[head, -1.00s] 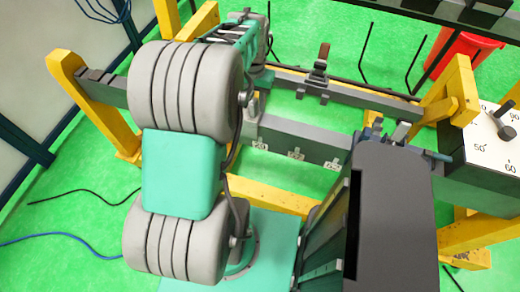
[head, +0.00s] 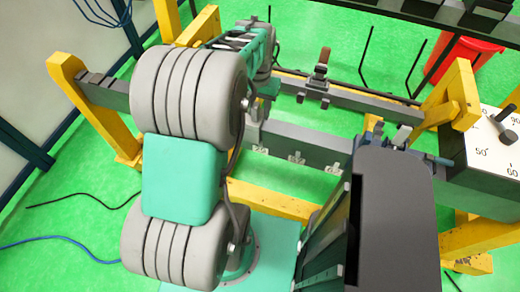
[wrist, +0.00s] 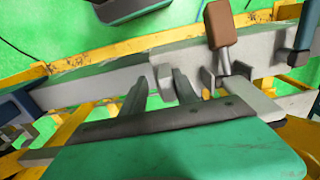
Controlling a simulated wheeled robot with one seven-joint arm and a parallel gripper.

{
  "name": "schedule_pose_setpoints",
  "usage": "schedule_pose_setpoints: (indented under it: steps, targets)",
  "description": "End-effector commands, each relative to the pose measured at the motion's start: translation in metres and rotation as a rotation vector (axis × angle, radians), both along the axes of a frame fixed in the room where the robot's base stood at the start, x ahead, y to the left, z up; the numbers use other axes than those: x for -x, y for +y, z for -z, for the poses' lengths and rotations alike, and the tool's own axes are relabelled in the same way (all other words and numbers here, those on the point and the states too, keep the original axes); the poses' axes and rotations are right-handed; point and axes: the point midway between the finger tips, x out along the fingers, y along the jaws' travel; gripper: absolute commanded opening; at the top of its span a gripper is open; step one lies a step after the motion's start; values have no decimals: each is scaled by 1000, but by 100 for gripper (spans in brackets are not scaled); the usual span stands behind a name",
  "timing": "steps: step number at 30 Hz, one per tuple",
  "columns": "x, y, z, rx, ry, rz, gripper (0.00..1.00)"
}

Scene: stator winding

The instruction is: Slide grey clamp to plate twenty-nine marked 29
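The grey clamp with a brown handle (head: 320,74) sits on the long grey rail (head: 365,103) in the head view, right of my arm's end. In the wrist view its brown handle (wrist: 220,24) stands right of my gripper (wrist: 160,88). My gripper's two dark fingers are apart, with part of a grey bracket on the rail showing between and behind them. I cannot tell whether they touch it. In the head view the fingertips are hidden behind my arm. Small number plates (head: 297,157) line the lower grey beam; I cannot read their numbers surely.
Yellow posts (head: 90,105) hold the rail's left end, and a yellow stand (head: 455,95) is at its right. A dial box (head: 490,150) and a red bin (head: 465,60) are at the right. Thin black rods stand behind the rail. Cables lie on the green floor at left.

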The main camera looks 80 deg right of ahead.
Motion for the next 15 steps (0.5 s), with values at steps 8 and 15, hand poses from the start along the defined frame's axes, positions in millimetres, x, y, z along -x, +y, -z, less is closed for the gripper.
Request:
schedule_pose_setpoints:
  steps: [8, 15]
  targets:
    - [31, 2, 0, 0, 2, 9, 25]
    - [54, 5, 0, 0, 2, 7, 25]
